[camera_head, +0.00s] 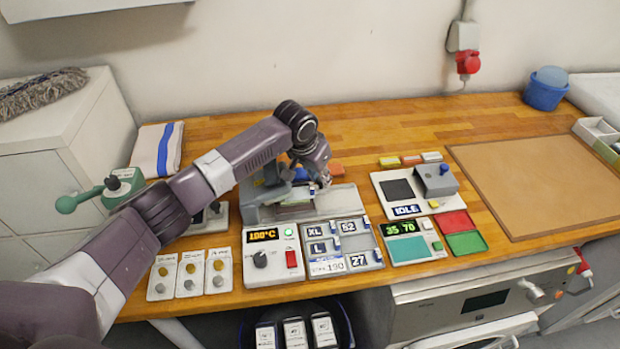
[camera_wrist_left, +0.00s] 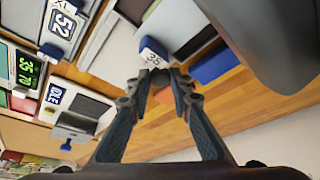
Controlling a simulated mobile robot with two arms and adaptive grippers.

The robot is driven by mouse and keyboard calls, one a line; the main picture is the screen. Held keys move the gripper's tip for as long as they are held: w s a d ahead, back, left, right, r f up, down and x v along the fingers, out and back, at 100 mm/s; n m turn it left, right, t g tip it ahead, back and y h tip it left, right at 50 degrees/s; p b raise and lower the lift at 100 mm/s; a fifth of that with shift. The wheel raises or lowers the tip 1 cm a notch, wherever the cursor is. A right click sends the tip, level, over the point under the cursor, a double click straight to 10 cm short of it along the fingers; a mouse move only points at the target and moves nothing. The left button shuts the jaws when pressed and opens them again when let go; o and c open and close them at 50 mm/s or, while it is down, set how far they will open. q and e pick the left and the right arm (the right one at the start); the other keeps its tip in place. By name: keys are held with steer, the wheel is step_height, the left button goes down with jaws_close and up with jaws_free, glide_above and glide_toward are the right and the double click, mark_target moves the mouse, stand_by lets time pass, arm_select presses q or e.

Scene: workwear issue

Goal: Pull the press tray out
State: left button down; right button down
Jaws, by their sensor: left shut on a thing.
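The press (camera_head: 268,196) is a grey machine on the wooden bench, partly hidden by my left arm. A flat light-grey tray (camera_head: 343,203) sits at its right side; I cannot tell how far out it is. My left gripper (camera_head: 322,182) is above the tray's back part. The exact contact is hard to see. My right gripper is in neither view.
An IDLE device (camera_head: 403,210) stands to the right. A brown mat (camera_head: 535,185) lies clear further right.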

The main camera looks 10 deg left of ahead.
arm_select(q)
steer(key=w+d+b, duration=0.1)
steer(key=d, duration=0.2)
steer(key=w+d, duration=0.1)
steer(key=d, duration=0.2)
steer(key=w+d+b, duration=0.1)
steer(key=d, duration=0.1)
steer(key=shift+w+d+b, duration=0.3)
steer(key=shift+w+d, duration=0.1)
steer(key=c, duration=1.7)
jaws_free()
steer(key=shift+c, duration=0.2)
steer(key=shift+r, duration=0.15)
steer(key=v, duration=1.2)
